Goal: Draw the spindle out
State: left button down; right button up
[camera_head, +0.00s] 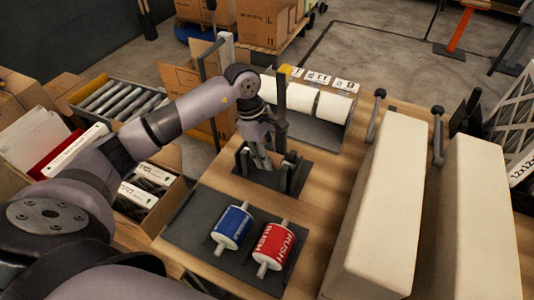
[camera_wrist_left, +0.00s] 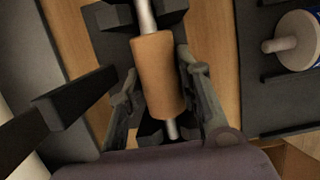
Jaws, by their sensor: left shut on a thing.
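The spindle is a pale metal rod with a thick brown sleeve (camera_wrist_left: 160,78) around its middle, seen close in the left wrist view. Its rod ends show beyond the sleeve at the top and bottom. It lies at a dark stand, whose black base (camera_head: 247,176) is on the wooden table in the head view. My left gripper (camera_head: 264,160) reaches down into the stand and hides most of the spindle there. In the left wrist view its fingers (camera_wrist_left: 160,85) are shut on the brown sleeve from both sides. My right gripper is not in view.
A blue filter (camera_head: 232,226) and a red filter (camera_head: 274,246) lie on a dark mat (camera_head: 190,222) in front of the stand. White rolls (camera_head: 333,107) lie behind it. Long cream boxes (camera_head: 384,200) fill the right side. A dark upright (camera_head: 281,105) rises beside the gripper.

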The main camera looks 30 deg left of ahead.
aim_at(273, 155)
pick_arm(q)
jog(key=shift+r, duration=0.2)
jog(key=shift+r+p, duration=1.35)
jog(key=shift+r, duration=1.6)
notch_tip(273, 155, up, 9)
jog(key=p, duration=0.4)
